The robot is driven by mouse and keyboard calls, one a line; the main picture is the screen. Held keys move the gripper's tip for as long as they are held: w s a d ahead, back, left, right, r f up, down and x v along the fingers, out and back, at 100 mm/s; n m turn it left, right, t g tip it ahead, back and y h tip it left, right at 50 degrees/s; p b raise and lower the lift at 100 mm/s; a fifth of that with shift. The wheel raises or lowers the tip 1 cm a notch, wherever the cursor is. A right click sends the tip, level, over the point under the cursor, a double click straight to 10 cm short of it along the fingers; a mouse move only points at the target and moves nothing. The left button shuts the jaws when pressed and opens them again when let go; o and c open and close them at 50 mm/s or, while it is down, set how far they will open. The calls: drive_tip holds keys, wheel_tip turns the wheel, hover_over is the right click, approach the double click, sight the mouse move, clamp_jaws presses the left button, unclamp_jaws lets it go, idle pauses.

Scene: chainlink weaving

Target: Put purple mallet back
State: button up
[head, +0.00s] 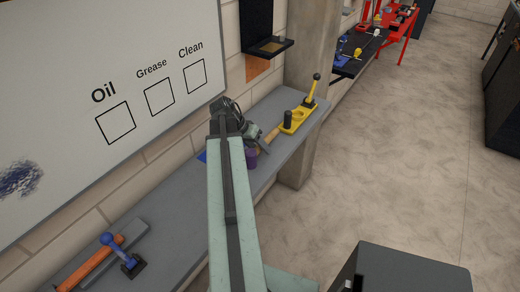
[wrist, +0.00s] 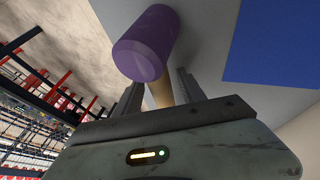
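The purple mallet has a cylindrical purple head (wrist: 146,46) and a pale wooden handle (wrist: 160,92). In the wrist view the head is close, above the fingertips in the picture. The handle runs between the two fingers of my gripper (wrist: 161,80). Whether the fingers touch the handle is not clear. In the head view my gripper (head: 254,136) is over the grey bench (head: 185,215), and the mallet (head: 250,158) shows partly behind my arm. Its handle points up and right toward a yellow tool. I cannot tell whether the mallet rests on the bench.
A yellow tool with a black knob and lever (head: 300,112) stands at the bench's far end. A blue-handled tool (head: 115,250) and an orange bar (head: 92,265) lie at the near end. A blue patch (wrist: 275,45) is beside the mallet. A whiteboard (head: 60,140) hangs above.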

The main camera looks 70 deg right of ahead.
drive_tip(key=shift+f, duration=0.2)
drive_tip(key=p+v, duration=0.6)
drive_tip(key=v, duration=0.2)
drive_tip(key=shift+d, duration=0.25)
drive_tip(key=shift+w+r+p, duration=0.1)
drive_tip(key=shift+p, duration=0.2)
